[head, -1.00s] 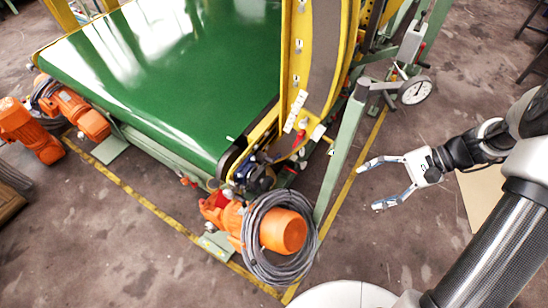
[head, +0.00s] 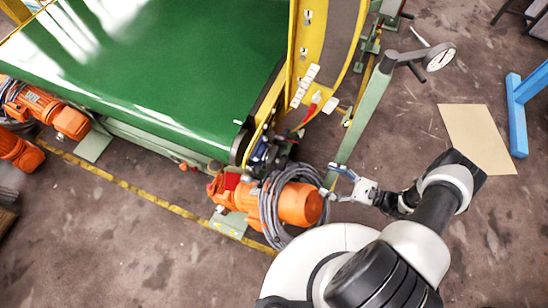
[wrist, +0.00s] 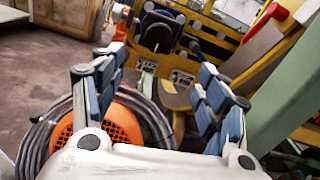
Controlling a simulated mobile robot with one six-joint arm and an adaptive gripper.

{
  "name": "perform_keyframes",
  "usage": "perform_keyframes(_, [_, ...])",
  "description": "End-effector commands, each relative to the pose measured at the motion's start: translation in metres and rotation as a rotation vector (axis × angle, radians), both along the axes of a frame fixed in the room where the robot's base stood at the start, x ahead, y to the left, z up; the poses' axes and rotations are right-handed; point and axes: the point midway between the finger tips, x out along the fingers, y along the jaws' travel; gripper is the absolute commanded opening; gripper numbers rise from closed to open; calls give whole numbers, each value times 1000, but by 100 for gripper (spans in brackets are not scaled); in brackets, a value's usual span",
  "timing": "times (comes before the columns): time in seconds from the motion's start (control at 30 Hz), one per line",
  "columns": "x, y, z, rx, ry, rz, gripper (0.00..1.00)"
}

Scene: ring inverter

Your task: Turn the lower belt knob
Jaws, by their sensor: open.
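My gripper (head: 334,181) is open and empty beside the machine's green leg, just right of the coiled cable. In the wrist view my gripper (wrist: 160,72) has its two blue-padded fingers spread wide. Between and beyond them a dark round part (wrist: 157,37) sits on a dark blue block on the yellow frame. It may be the lower belt knob, but I cannot tell for certain. The fingers are apart from it. In the head view that area by the belt's corner (head: 260,152) is small and partly hidden by the motor and cable.
An orange motor (head: 300,204) wrapped in grey cable (head: 268,212) stands close below my gripper. The green post (head: 362,115) rises just beside it. A dial handwheel (head: 440,57) is farther up right. The green belt (head: 170,70) fills the left.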

Motion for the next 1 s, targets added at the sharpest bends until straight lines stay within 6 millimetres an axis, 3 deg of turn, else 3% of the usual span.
perform_keyframes(0.7, [46, 135, 0, -2, 2, 10, 68])
perform_keyframes(1.0, [56, 159, 0, -1, 1, 5, 68])
